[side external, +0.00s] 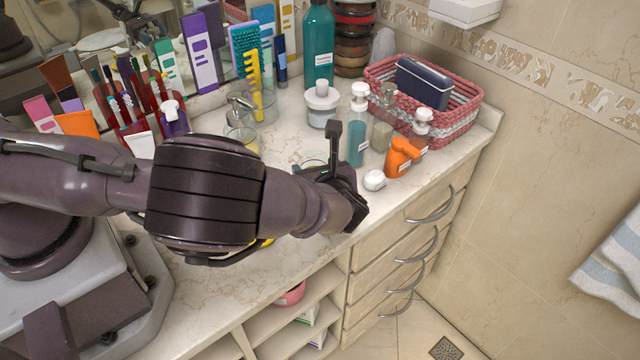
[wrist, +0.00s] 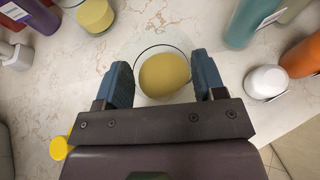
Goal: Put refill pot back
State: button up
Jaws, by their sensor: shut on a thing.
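The refill pot appears to be the clear round glass pot with yellow contents (wrist: 164,75) in the wrist view. It sits between the two blue fingers of my gripper (wrist: 163,82), which is shut on it. In the side view only a bit of its glass rim (side external: 312,163) shows; my gripper (side external: 335,170) and arm hide the rest. Its height over the counter is hard to tell. A similar glass pot with yellow contents (wrist: 95,14) stands at the upper left of the wrist view.
A small white round item (side external: 374,180), an orange bottle (side external: 399,158) and a teal pump bottle (side external: 357,130) stand close to the right of my gripper. A pink woven basket (side external: 465,118) is behind them. A yellow cap (wrist: 59,148) lies left of my gripper. The counter's front edge is near.

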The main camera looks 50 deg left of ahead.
jog(key=shift+w+f, duration=0.4)
jog(key=shift+f, duration=1.7)
jog(key=o, duration=1)
jog(key=shift+f, duration=0.1)
jog(key=shift+o, duration=0.2)
jog(key=v, duration=1.2)
jog(key=shift+d, duration=0.1)
